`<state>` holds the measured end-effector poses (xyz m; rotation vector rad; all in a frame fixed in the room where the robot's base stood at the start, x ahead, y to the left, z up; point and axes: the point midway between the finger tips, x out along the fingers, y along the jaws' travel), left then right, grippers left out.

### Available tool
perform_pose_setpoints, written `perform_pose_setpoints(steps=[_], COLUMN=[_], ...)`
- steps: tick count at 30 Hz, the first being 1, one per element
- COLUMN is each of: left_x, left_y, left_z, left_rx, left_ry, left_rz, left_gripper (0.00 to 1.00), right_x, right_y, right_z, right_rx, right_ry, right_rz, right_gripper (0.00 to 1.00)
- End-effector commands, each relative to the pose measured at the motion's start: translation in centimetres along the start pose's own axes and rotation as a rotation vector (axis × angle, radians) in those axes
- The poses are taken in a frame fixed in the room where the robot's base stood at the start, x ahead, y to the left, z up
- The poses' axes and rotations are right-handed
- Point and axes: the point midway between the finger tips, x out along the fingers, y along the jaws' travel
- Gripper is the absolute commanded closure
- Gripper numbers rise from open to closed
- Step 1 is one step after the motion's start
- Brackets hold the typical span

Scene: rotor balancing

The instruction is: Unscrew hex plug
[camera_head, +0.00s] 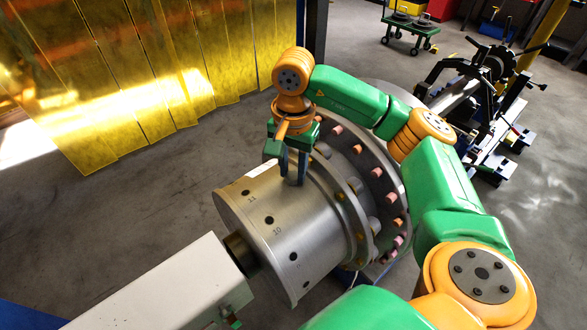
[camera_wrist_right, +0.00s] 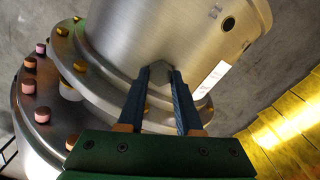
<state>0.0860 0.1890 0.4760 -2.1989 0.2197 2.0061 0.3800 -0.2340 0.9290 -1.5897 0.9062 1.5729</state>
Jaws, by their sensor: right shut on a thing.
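The rotor is a large metal cylinder (camera_head: 262,215) with numbered holes around its end and a stepped flange behind. My right gripper (camera_head: 293,182) reaches down onto the top of the cylinder, close to the flange step. In the right wrist view its two dark blue fingers (camera_wrist_right: 162,72) stand a narrow gap apart. They are shut on a small grey piece, apparently the hex plug (camera_wrist_right: 158,70), at the step between cylinder and flange. The fingers hide most of it, and its thread cannot be seen. My left gripper is not in view.
Pink, brass and grey bolt heads ring the flange (camera_head: 392,215). A pale rectangular beam (camera_head: 160,290) meets the shaft at the lower left. Yellow strip curtains (camera_head: 130,75) hang behind. A green cart (camera_head: 410,28) and a dark stand (camera_head: 485,90) are farther back.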

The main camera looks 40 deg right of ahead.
Motion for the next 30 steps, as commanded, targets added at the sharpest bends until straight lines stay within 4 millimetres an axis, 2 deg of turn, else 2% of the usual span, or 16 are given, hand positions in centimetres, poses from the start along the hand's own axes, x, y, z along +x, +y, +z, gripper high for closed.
perform_pose_setpoints(steps=[6, 8, 14, 30], left_x=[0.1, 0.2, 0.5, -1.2], left_y=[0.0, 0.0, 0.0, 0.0], left_z=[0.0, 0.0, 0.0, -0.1], left_rx=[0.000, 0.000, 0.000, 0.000], left_ry=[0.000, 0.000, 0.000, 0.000], left_rz=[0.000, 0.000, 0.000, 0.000], left_gripper=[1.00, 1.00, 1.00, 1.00], right_x=[0.0, 0.1, 0.0, -1.9], right_y=[0.0, -0.1, -0.2, -0.2], right_z=[0.1, 0.1, 0.2, 0.1], right_rx=[-0.050, -0.188, -0.790, -0.795], right_ry=[-0.002, -0.001, -0.002, -0.001], right_rz=[0.000, 0.000, 0.000, 0.000], right_gripper=[1.00, 1.00, 1.00, 1.00])
